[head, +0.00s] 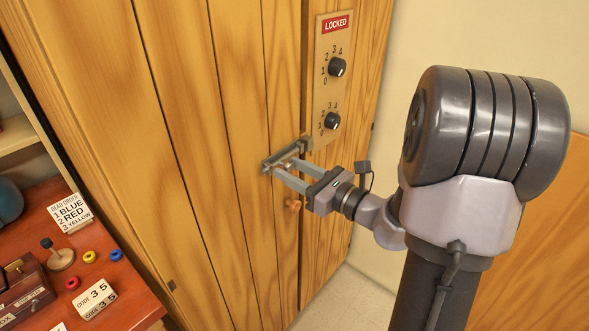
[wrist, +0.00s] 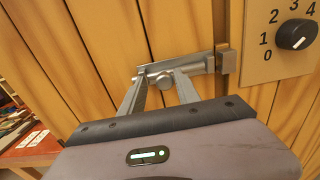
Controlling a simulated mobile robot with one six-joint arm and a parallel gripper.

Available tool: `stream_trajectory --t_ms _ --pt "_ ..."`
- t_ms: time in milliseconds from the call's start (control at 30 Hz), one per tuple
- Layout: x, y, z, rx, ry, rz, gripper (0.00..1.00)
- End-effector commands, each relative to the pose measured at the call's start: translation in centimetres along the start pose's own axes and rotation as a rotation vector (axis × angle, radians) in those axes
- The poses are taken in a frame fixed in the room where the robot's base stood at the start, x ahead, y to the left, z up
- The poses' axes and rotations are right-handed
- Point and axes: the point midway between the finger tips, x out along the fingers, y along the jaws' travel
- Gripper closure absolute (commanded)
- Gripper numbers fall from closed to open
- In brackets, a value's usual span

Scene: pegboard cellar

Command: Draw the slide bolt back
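The grey metal slide bolt (head: 268,165) is mounted on the wooden plank door (head: 185,100). In the wrist view the bolt (wrist: 205,63) runs right to a metal keeper (wrist: 229,62) at the panel's edge. Its small round knob (wrist: 163,80) sticks out towards me. My gripper (head: 287,169) is at the bolt, with its fingertips up against the door. In the wrist view my gripper (wrist: 161,82) has one finger on each side of the knob. The fingers are apart, with a gap showing at least on the left; contact on the right is unclear.
A panel with a red LOCKED sign (head: 337,25) and two black dials (head: 337,67) is above and right of the bolt. A red table (head: 50,215) with signs, rings and a box stands at left.

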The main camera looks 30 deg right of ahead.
Motion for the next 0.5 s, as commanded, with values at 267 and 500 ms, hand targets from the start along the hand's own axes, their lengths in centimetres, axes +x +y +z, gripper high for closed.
stream_trajectory --t_ms 267,500 --pt "0.0 -0.1 0.1 0.0 -0.002 -0.004 0.56" --pt "-3.0 -0.3 0.2 0.001 -0.002 -0.01 0.56"
